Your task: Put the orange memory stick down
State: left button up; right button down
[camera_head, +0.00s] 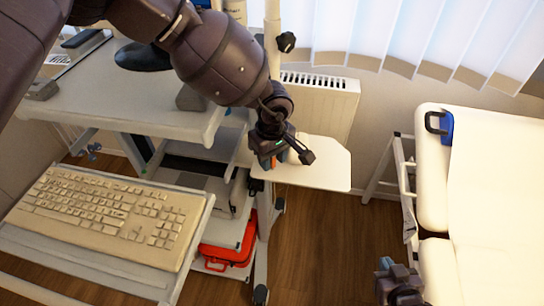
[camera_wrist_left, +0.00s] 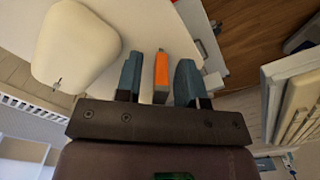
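The orange memory stick (camera_wrist_left: 161,72) shows between the two teal fingers of my left gripper (camera_wrist_left: 158,78) in the left wrist view. Narrow gaps show on both sides of the stick, so the fingers look open around it. In the head view my left gripper (camera_head: 284,159) is low over the small white shelf (camera_head: 325,165) and hides most of the stick. I cannot tell whether the stick touches the shelf. My right gripper (camera_head: 400,283) is at the bottom right of the head view, in front of the couch; its opening is unclear.
A keyboard (camera_head: 105,215) lies on a tray at the left. A red case (camera_head: 230,250) sits on a lower shelf. A cream couch (camera_head: 480,160) with a blue object (camera_head: 441,126) stands at the right. A rounded white thing (camera_wrist_left: 75,48) is left of the fingers in the wrist view.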

pick_arm(q)
jog(key=shift+r+p, duration=0.4)
jog(key=shift+r, duration=0.1)
notch_tip(320, 180, up, 12)
jog(key=shift+b, duration=0.45)
jog(key=shift+r, duration=0.1)
